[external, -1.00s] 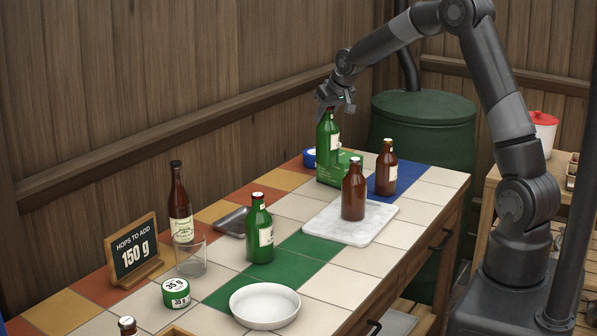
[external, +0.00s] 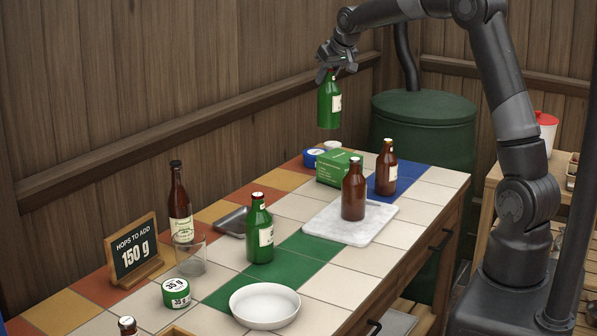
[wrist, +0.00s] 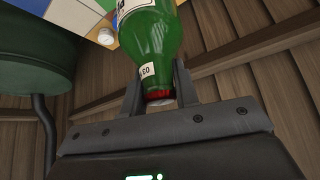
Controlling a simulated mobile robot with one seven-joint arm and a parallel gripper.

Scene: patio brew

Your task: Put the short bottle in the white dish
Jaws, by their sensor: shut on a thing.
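My gripper (external: 336,72) is shut on the neck of a green bottle (external: 329,105) with a white label. It holds this bottle upright in the air above the far end of the table. In the wrist view the bottle (wrist: 147,45) sits between the two fingers, its red cap and neck gripped. The white dish (external: 264,304) stands empty at the table's near end. Another green bottle (external: 260,232) stands mid-table. Brown bottles stand on the marble board (external: 343,231) and just behind it. A tall dark bottle (external: 179,205) stands at the left.
A green box (external: 338,168) and blue tin (external: 310,157) lie below the held bottle. A glass (external: 190,255), a green tin (external: 176,293), a sign (external: 133,253) and a dark tray (external: 232,221) stand on the left. Green tiles between dish and marble board are mostly clear.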

